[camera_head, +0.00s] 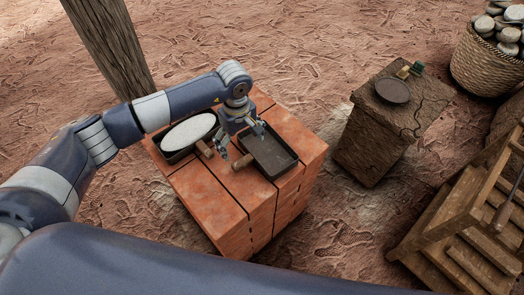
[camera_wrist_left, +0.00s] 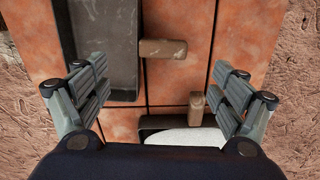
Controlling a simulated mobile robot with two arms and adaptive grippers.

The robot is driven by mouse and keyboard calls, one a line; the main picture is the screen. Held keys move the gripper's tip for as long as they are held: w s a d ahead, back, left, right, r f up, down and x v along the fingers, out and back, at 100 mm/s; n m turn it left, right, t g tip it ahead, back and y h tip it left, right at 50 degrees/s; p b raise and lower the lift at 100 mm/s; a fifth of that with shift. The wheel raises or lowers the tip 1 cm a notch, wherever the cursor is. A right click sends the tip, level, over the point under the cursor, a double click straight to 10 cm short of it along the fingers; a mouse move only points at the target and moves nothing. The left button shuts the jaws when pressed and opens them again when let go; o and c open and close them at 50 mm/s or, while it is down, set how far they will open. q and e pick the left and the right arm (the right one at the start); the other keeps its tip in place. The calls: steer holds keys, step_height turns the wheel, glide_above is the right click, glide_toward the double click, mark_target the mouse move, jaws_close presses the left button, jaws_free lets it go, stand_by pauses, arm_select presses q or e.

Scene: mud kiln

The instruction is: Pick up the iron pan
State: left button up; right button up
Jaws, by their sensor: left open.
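A dark rectangular iron pan (camera_head: 270,153) with a short wooden handle (camera_head: 242,162) lies on the brick stack. It also shows at the upper left of the left wrist view (camera_wrist_left: 97,45), its handle (camera_wrist_left: 162,49) pointing right. My left gripper (camera_head: 242,141) is open and empty, above the stack near the two handles. In the left wrist view, the rectangular pan's handle lies between its spread fingers (camera_wrist_left: 160,85), farther up the picture. My right gripper is not in view.
The brick stack (camera_head: 235,205) stands on trodden earth. A mud block (camera_head: 375,140) to the right bears a round dark dish (camera_head: 393,91) and small items. A basket of stones (camera_head: 488,65), a wooden rack (camera_head: 455,225) and a post (camera_head: 110,45) stand around.

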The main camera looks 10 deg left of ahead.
mark_target(243, 160)
arm_select(q)
step_height(243, 160, down, 5)
steer(key=b, duration=0.2)
steer(key=shift+s+f+b, duration=0.1)
steer(key=shift+b, duration=0.25)
step_height(243, 160, down, 5)
steer(key=shift+s+f+b, duration=0.15)
steer(key=shift+f+b, duration=0.05)
steer(key=shift+b, duration=0.95)
steer(key=shift+r, duration=0.1)
steer(key=c, duration=1.5)
